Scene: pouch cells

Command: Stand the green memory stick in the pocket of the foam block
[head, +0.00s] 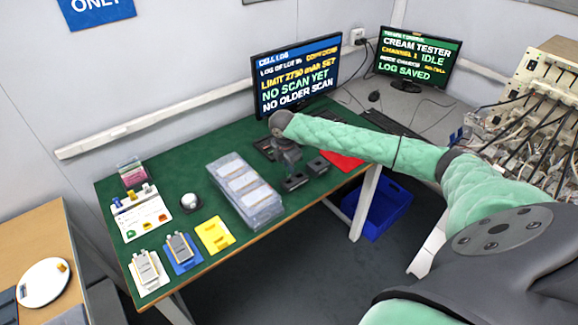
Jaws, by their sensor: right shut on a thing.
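My right gripper (306,175) reaches in from the right, low over the right half of the green table, right of the clear-topped case. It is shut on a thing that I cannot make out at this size. I cannot pick out the green memory stick for certain. I cannot identify the foam block for certain either; a dark flat object (264,148) lies partly hidden behind the gripper. My left gripper is not in view.
The green table (190,170) carries a clear-topped case (245,190), a silver dome (190,202), a white card (140,215) with small coloured pieces, a pinkish holder (132,172), white, blue and yellow trays (214,236), and a red mat (343,160). Two monitors stand behind.

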